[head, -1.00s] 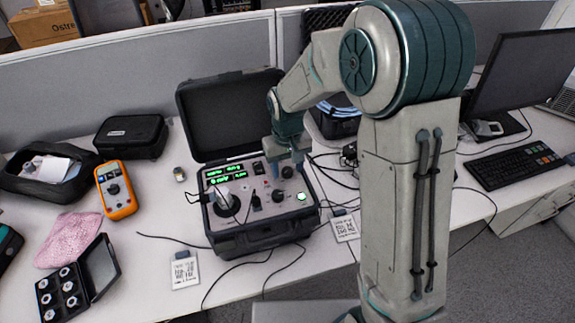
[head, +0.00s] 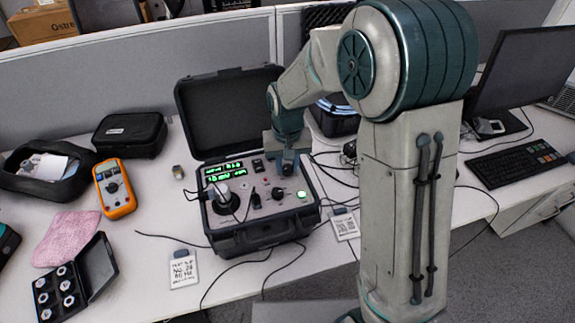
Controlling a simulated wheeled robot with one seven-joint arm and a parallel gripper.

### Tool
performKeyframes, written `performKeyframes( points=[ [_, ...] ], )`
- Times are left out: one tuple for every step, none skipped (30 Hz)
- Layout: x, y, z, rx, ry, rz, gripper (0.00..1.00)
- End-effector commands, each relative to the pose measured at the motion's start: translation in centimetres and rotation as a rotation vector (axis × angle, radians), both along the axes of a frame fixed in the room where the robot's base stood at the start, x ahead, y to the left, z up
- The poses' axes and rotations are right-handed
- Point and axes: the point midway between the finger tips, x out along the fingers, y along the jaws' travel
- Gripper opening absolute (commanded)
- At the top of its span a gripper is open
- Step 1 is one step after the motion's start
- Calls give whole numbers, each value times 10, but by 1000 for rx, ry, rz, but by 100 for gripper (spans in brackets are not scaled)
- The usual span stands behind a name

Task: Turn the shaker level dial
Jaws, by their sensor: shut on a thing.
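The shaker calibrator is an open black case (head: 262,240) on the desk, with its lid (head: 232,110) raised at the back. Its grey panel has green lit displays (head: 223,172), a round shaker head (head: 226,201) at the left, a dark knob (head: 278,194) and a lit green button (head: 302,195). My gripper (head: 289,170) points down over the panel's back right part, at a dial there. It is shut, and its fingers hide most of that dial. I cannot tell how the dial is turned.
An orange multimeter (head: 115,189), a black pouch (head: 130,135), a pink cloth (head: 67,238) and a box of round parts (head: 100,262) lie at the left. Cables run across the desk around the case. A label card (head: 184,270) lies in front. A monitor (head: 525,80) and keyboard (head: 512,165) stand right.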

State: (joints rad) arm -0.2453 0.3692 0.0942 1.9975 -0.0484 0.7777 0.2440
Motion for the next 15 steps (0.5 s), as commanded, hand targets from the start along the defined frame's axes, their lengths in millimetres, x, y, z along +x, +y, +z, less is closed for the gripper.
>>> performKeyframes(
  points=[
    [0, 1, -2, 1, -2, -40, 4],
    [0, 1, -2, 0, -2, -67, 4],
    [0, 1, -2, 0, -2, -104, 4],
    [0, 1, -2, 0, -2, -133, 4],
    [0, 1, -1, 0, -2, -161, 4],
    [0, 1, -1, 0, -2, -200, 4],
    [0, 1, -1, 1, -2, -228, 4],
    [0, 1, -1, 1, -2, -257, 4],
    [0, 1, -1, 1, -3, -295, 4],
    [0, 1, -1, 1, -2, -323, 4],
    [0, 1, -1, 1, -2, -352, 4],
    [0, 1, -1, 1, -2, -390, 4],
    [0, 1, -1, 1, -2, -419, 4],
    [0, 1, -1, 1, -2, -447, 4],
    [0, 1, 0, 1, -2, -484, 4]
  ],
)
